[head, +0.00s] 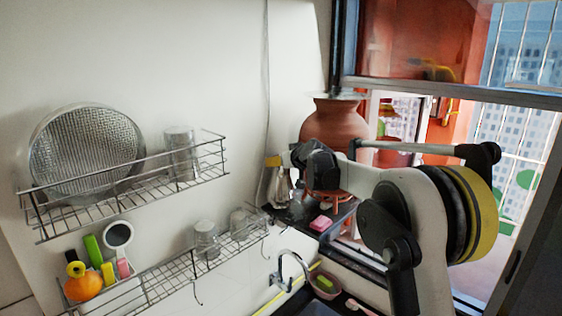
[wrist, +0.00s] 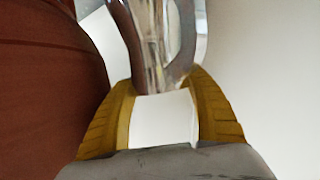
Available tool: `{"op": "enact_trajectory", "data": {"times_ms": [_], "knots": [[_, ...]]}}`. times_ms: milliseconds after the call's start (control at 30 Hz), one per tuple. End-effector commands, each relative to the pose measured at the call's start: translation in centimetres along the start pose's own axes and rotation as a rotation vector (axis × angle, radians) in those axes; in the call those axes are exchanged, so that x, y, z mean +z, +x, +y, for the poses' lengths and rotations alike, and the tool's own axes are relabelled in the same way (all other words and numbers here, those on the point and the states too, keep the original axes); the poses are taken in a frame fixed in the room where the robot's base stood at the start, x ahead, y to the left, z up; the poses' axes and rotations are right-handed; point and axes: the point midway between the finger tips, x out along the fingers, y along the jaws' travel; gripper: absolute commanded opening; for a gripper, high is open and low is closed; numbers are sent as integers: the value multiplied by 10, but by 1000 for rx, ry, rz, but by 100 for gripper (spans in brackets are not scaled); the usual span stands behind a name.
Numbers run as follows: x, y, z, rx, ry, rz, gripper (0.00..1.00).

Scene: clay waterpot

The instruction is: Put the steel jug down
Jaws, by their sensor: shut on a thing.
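The steel jug (head: 276,187) shows in the head view left of the clay pot, upright, at the left end of the dark counter. Whether its base touches the counter cannot be told. My gripper (head: 275,161) reaches it from the right, with a yellow fingertip at its upper part. In the wrist view the shiny jug (wrist: 155,45) rises between the two yellow fingers of my gripper (wrist: 165,95), which is shut on it. The jug's lower part is out of the wrist view. The dark counter (head: 295,217) is partly hidden by my arm.
The clay pot (head: 334,124) stands close right of the jug; it fills the left of the wrist view (wrist: 45,90). A pink item (head: 321,223) lies on the counter. A wire rack (head: 170,275) with glasses is to the left. A tap (head: 290,265) is in front.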

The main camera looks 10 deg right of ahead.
Motion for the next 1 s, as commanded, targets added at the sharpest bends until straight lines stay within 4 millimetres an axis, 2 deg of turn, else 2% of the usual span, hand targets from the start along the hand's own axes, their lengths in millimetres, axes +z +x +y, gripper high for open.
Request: {"op": "enact_trajectory", "data": {"times_ms": [467,500,533,867,1000], "knots": [[10,4,0,0,0,1,23],[11,4,0,0,0,0,70],[10,4,0,0,0,0,74],[8,3,0,0,0,0,74],[7,-9,1,1,0,0,74]]}}
